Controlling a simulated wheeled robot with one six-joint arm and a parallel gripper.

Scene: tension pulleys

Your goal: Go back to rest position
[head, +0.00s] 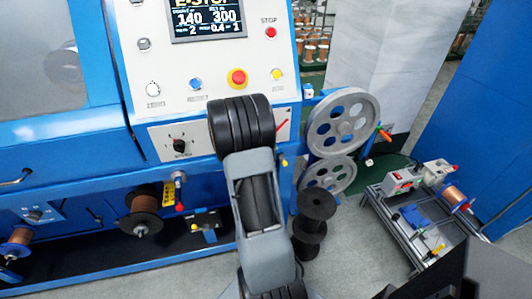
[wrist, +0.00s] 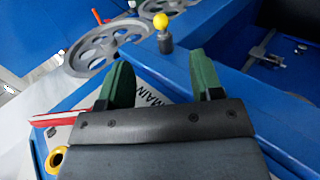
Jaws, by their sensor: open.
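My gripper (wrist: 161,75) shows in the wrist view with its two green fingers spread wide and nothing between them. It is over the blue machine's front, by a panel with partly hidden lettering reading "MAIN". A red handle (wrist: 58,117) lies left of the fingers, apart from them as far as I can see. In the head view my arm reaches up to the machine's control panel (head: 190,62), and its black joint hides the gripper. The red handle's tip (head: 282,126) shows just right of that joint.
Two grey pulleys, upper (head: 342,121) and lower (head: 328,174), stand right of my arm. A yellow ball knob (wrist: 161,20) rises beyond the fingers. Black spools (head: 312,222) stand on the floor. A wheeled metal frame (head: 400,235) is at the right. Copper spools (head: 143,203) hang left.

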